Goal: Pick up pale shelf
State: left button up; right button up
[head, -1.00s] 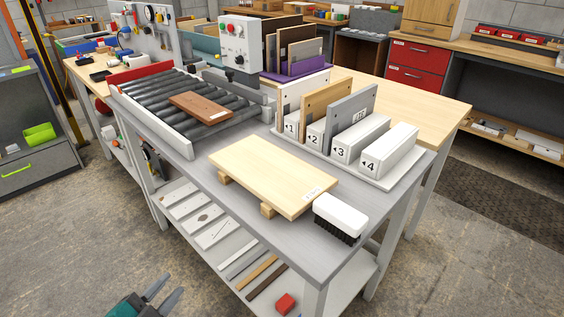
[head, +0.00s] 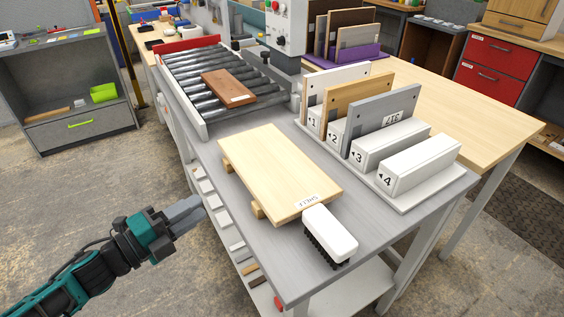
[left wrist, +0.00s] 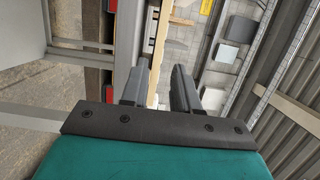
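The pale shelf (head: 278,170) is a light wood board with a label at its near end. It lies flat on small wooden blocks on the grey table (head: 225,185). My left gripper (head: 190,212) is left of the table's long edge, apart from the board. In the left wrist view the two dark fingers (left wrist: 160,88) stand apart with nothing held between them. A pale strip (left wrist: 158,45) shows beyond the gap; it looks like the board's edge, but I cannot be sure. My right gripper is in neither view.
A white brush (head: 330,234) sits by the board's near end. A numbered rack (head: 418,165) holding upright boards stands to the right. A roller conveyor (head: 200,85) with a brown board (head: 228,86) lies behind. Open floor is on the left.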

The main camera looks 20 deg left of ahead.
aim_at(242, 178)
pick_arm(q)
jog(key=shift+x, duration=6.35)
jog(key=shift+a+r, duration=0.1)
jog(key=shift+c, duration=0.4)
grip_shut()
jog(key=shift+w+r, duration=0.1)
jog(key=shift+r, duration=0.05)
